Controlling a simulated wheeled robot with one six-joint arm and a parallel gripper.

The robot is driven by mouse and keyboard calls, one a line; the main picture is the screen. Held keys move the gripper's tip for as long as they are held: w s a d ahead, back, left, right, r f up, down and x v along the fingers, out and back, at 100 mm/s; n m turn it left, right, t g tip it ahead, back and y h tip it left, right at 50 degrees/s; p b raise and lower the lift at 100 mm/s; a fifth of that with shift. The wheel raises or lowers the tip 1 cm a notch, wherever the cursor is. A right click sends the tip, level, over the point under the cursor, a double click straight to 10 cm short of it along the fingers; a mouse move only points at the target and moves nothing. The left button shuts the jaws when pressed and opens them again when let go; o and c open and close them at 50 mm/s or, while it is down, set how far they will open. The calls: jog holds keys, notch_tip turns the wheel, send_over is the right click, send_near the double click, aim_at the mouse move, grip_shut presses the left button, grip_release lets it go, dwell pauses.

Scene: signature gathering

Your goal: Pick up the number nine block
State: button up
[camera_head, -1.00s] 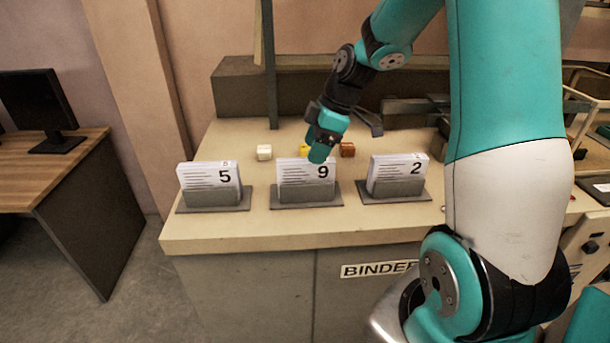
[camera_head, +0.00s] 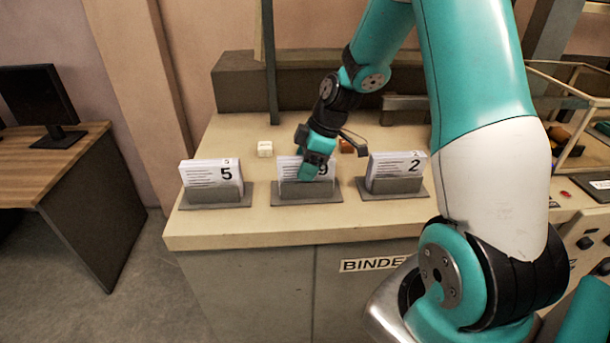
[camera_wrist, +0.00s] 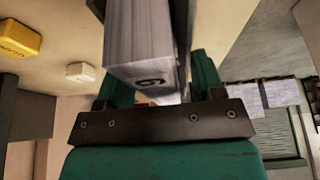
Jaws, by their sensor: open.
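The number nine block (camera_head: 289,172) is a stack of white sheets marked 9, standing in the middle grey holder (camera_head: 293,196) on the beige counter. My gripper (camera_head: 312,166) is down in front of its upper right part and hides some of it and part of the 9. In the wrist view the block (camera_wrist: 140,45) comes down between the fingers of my gripper (camera_wrist: 160,85), its 9 toward the palm bar. The fingers are open, one on each side; whether either touches the sheets I cannot tell.
A white cube (camera_head: 265,148) and an orange-brown cube (camera_head: 346,146) lie behind. A yellow cube (camera_wrist: 18,38) shows in the wrist view.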

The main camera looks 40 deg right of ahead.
jog(key=shift+f, duration=0.2)
dwell(0.3)
jog(key=c, duration=1)
jog(key=shift+c, duration=0.7)
jog(key=shift+r, duration=0.15)
